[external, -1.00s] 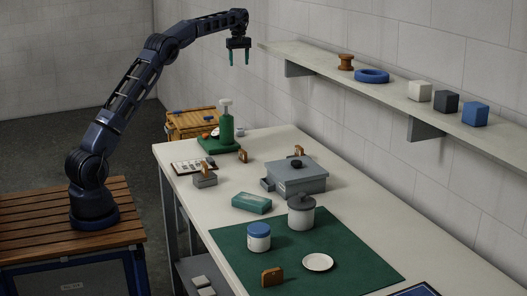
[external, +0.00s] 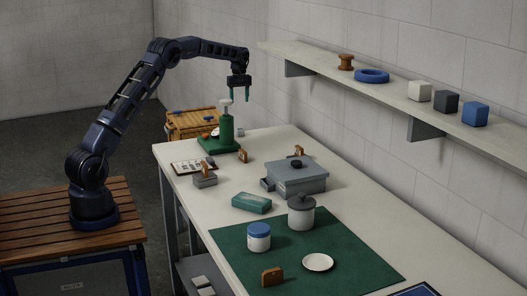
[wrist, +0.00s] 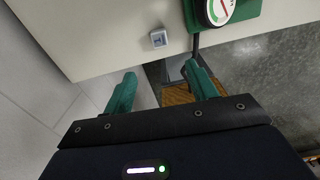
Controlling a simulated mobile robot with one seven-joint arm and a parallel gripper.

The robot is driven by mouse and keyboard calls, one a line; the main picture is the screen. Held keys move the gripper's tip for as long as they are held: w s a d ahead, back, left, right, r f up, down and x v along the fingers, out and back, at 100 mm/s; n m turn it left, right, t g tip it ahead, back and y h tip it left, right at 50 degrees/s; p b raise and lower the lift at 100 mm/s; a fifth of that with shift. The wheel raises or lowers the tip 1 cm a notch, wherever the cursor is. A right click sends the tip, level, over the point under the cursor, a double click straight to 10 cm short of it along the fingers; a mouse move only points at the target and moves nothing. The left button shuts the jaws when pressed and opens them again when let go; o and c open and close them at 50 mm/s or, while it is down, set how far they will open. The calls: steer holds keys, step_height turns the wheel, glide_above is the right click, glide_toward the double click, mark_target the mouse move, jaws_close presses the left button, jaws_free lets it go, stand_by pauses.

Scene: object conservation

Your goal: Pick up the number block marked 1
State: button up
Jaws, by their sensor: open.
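A small pale grey block (wrist: 158,39) with a dark mark like a 1 on its face lies on the white table near its far edge in the wrist view. I cannot make it out in the external view. My gripper (external: 238,98) is open and empty, pointing down above the far end of the table, close to the green device. In the wrist view, the teal fingers of my gripper (wrist: 160,75) are apart, with the block ahead of the gap between them and touching neither.
A green device (external: 226,130) with a dial stands close by; it also shows in the wrist view (wrist: 248,10). A wooden crate (external: 185,124) is beyond the table edge. A grey lidded box (external: 300,180) and a wall shelf (external: 390,88) with several objects are nearby.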

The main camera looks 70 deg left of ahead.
mark_target(240, 129)
step_height(240, 129, down, 17)
steer(key=shift+r, duration=0.15)
steer(key=c, duration=1)
steer(key=shift+c, duration=0.2)
steer(key=shift+r, duration=0.15)
